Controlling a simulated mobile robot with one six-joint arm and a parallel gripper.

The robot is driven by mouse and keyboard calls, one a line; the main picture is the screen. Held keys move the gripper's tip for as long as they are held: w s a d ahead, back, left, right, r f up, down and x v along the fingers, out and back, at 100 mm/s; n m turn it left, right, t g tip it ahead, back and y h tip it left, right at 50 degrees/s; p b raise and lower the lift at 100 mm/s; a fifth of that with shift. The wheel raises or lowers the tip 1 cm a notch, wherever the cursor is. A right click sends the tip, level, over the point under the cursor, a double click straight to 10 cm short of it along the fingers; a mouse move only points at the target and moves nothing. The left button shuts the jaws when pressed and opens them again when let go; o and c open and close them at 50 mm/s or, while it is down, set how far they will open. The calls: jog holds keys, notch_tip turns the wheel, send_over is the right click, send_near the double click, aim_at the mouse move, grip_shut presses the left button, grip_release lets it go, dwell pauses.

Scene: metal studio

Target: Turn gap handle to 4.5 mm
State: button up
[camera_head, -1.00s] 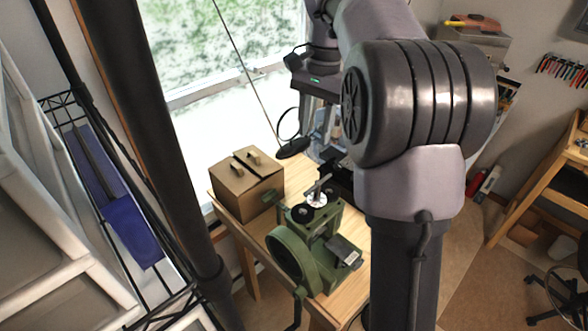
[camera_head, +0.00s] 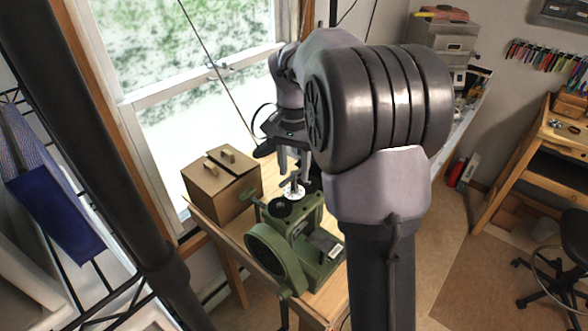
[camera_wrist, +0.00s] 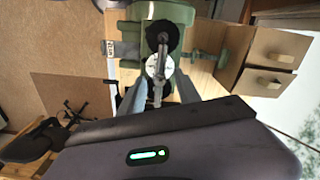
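A green rolling mill (camera_head: 309,247) with a large round wheel stands on a wooden bench. Its gap handle (camera_head: 295,187) is a grey metal bar on top, above a white dial (camera_head: 294,195); the dial's marks are too small to read. In the wrist view the handle (camera_wrist: 162,52) runs upright in the picture over the white dial (camera_wrist: 154,67). My gripper (camera_head: 293,172) is open just above the handle, pointing down. In the wrist view its fingers (camera_wrist: 157,84) lie on either side of the handle, with gaps; whether they touch it cannot be told.
A cardboard-coloured box (camera_head: 222,187) with small handles stands left of the mill by the window. Black round knobs (camera_head: 280,208) sit on the mill top near the handle. A dark chair (camera_head: 573,240) and another wooden bench (camera_head: 530,180) are at the right.

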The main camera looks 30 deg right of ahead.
jog(key=shift+d, duration=0.1)
jog(key=shift+c, duration=0.4)
grip_shut()
jog(key=shift+m, duration=1.1)
jog(key=shift+o, duration=0.4)
grip_release()
jog(key=shift+r, duration=0.1)
notch_tip(320, 180, up, 17)
jog(key=p, duration=0.6)
jog(key=shift+r, duration=0.2)
